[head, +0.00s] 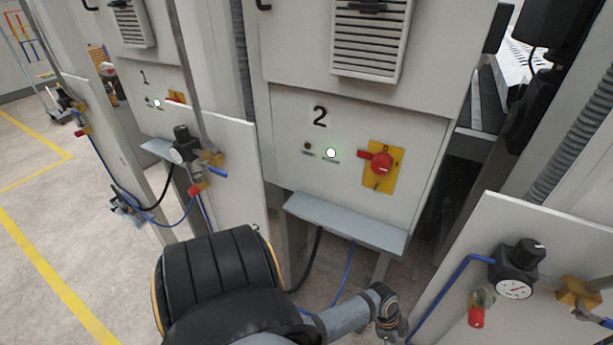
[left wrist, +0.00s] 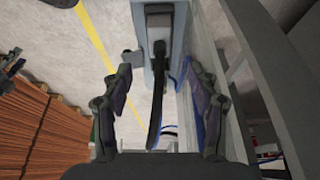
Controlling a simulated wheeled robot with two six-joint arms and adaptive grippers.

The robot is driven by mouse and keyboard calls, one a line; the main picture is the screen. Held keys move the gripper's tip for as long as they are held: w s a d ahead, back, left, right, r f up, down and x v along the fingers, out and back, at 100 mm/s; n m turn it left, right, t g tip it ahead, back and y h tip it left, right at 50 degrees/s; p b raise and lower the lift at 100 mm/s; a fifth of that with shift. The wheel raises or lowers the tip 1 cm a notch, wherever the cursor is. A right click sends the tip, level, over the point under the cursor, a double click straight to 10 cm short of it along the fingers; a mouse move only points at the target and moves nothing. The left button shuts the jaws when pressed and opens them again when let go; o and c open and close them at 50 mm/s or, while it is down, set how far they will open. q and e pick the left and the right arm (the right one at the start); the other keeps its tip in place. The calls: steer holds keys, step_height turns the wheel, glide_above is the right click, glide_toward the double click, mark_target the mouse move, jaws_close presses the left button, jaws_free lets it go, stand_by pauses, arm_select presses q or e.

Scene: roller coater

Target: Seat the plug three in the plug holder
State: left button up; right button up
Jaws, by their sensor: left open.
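In the left wrist view, a pale grey box-like plug (left wrist: 158,27) with a dark end sits against a pale blue-grey bar (left wrist: 176,60). A thick black cable (left wrist: 155,120) runs from it towards me. My left gripper (left wrist: 161,92) is open, with one finger on each side of the cable and a gap to both. The plug lies beyond the fingertips. I see no number on the plug and cannot tell which plug or holder this is. In the head view, an arm link of mine shows low in the middle; no fingers are clear there.
The cabinet marked 2 (head: 350,150) has a red switch (head: 381,163), a lit indicator (head: 331,153) and a grey-blue shelf (head: 345,222). The cabinet marked 1 (head: 150,85) stands further left. Regulator panels (head: 510,230) jut out beside cabinet 2. Open floor (head: 60,215) lies left.

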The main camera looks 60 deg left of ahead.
arm_select(q)
steer(key=s+a+f+n+y, duration=0.2)
steer(key=s+a+f+n, duration=0.2)
steer(key=s+f, duration=0.6)
steer(key=s+a+f+n+y, duration=0.1)
steer(key=s+a+f+n, duration=0.2)
steer(key=s+f, duration=0.4)
steer(key=s+a+f+n+g+y, duration=0.1)
steer(key=s+a+f+n, duration=0.2)
steer(key=s+f, duration=0.4)
steer(key=s, duration=0.8)
steer(key=shift+a+n+y, duration=0.25)
steer(key=shift+n+y, duration=0.05)
steer(key=shift+n, duration=0.1)
steer(key=shift+w, duration=0.1)
